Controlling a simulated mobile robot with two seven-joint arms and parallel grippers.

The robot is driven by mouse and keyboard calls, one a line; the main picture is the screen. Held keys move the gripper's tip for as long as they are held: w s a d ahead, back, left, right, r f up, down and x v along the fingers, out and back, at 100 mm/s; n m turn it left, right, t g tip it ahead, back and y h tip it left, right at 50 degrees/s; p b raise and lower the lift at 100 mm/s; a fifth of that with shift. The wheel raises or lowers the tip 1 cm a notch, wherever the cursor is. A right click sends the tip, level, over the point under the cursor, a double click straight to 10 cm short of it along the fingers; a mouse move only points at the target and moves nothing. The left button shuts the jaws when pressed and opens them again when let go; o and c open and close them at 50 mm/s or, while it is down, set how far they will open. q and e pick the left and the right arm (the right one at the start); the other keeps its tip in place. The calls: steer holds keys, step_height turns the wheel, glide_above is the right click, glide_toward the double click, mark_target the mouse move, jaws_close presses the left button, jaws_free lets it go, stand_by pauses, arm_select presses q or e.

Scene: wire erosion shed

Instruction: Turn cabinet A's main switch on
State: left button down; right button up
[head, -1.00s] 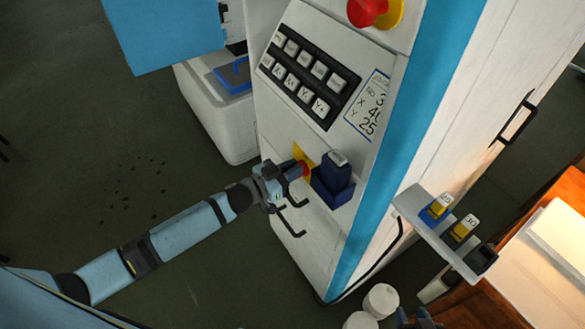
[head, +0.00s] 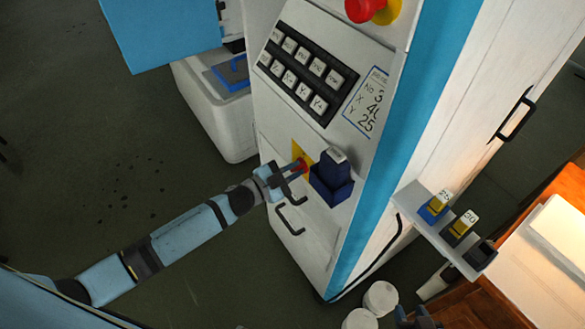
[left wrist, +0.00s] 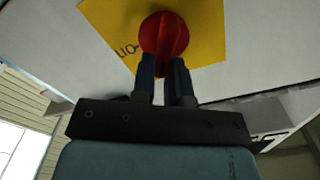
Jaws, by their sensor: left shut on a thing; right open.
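The main switch is a red rotary knob (left wrist: 164,36) on a yellow plate (left wrist: 208,28) on the cabinet's front. In the left wrist view the fingers of my left gripper (left wrist: 165,68) are shut on the knob's near part. In the head view the knob (head: 302,164) shows at the tips of my left gripper (head: 294,170), and the yellow plate is partly hidden behind it. Lettering on the plate beside the knob is only partly readable. The white cabinet (head: 285,130) has a blue edge stripe. My right gripper (head: 415,318) is partly visible at the bottom edge.
A dark blue holder (head: 332,180) sits right of the switch. Above are a keypad (head: 300,72) and a red emergency button (head: 366,8). A side shelf (head: 440,232) carries small blocks. White rolls (head: 380,298) stand low at the right. The floor at left is clear.

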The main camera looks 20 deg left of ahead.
arm_select(q)
steer(key=m+b, duration=0.1)
steer(key=m, duration=0.2)
steer(key=f+m+b, duration=0.1)
steer(key=m, duration=0.3)
steer(key=m+b, duration=0.1)
steer(key=m, duration=0.3)
steer(key=shift+s+d+f, duration=0.25)
steer(key=shift+d+f, duration=0.05)
steer(key=shift+d, duration=0.05)
stand_by(0.4)
steer(key=c, duration=1.1)
jaws_free()
steer(key=shift+s+b, duration=0.1)
steer(key=shift+b, duration=0.2)
steer(key=b+v, duration=0.1)
steer(key=v, duration=1.2)
steer(key=shift+s+a+b, duration=0.25)
steer(key=shift+b, duration=0.15)
